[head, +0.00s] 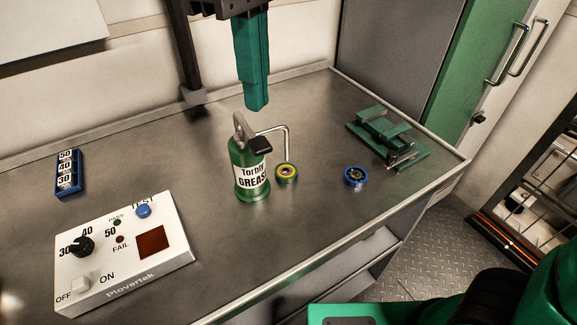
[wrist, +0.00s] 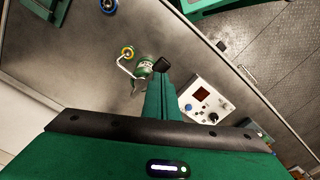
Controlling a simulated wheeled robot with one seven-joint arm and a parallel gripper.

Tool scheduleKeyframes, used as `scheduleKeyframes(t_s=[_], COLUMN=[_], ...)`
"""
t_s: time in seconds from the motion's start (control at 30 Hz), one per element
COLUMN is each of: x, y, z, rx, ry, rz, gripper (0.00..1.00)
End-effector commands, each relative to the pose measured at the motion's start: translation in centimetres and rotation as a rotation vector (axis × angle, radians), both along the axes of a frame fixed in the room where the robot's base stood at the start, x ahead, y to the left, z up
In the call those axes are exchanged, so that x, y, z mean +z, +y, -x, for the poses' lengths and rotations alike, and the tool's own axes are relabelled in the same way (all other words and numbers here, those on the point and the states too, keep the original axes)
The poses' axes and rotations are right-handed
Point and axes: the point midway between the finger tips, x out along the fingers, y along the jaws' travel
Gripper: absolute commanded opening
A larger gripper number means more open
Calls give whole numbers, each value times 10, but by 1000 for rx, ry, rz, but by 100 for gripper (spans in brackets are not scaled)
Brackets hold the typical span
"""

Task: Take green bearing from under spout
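The green bearing (head: 287,179), a small ring with a yellow inner face, lies flat on the metal bench under the tip of the bent spout (head: 286,140). The spout comes from the green grease bottle (head: 246,188) to its left. In the wrist view the green bearing (wrist: 128,52) is upper left of the bottle (wrist: 145,68). My gripper (head: 257,107) points down above and behind the bottle, apart from it. Its green fingers are together with nothing between them; they also show in the wrist view (wrist: 161,80).
A blue bearing (head: 355,176) lies right of the green one, with a green clamp-like fixture (head: 388,138) behind it. A white test box (head: 125,252) and a blue numbered block (head: 68,173) are at left. A black post (head: 185,50) stands behind. Bare bench lies in front of the bearings.

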Motion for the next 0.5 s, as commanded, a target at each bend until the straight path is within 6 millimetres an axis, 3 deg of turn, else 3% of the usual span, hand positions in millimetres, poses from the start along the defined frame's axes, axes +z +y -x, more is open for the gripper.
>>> scheduleKeyframes(t_s=[0.17, 0.27, 0.33, 0.5], x=[-15, -34, -50, -92], y=[-42, -95, -141, -253], z=[-28, -52, -65, -70], rx=[-146, -315, -456, -796], ry=[0, 0, -1, -1], rz=[2, 2, 1, -2], gripper=[0, 0, 0, 0])
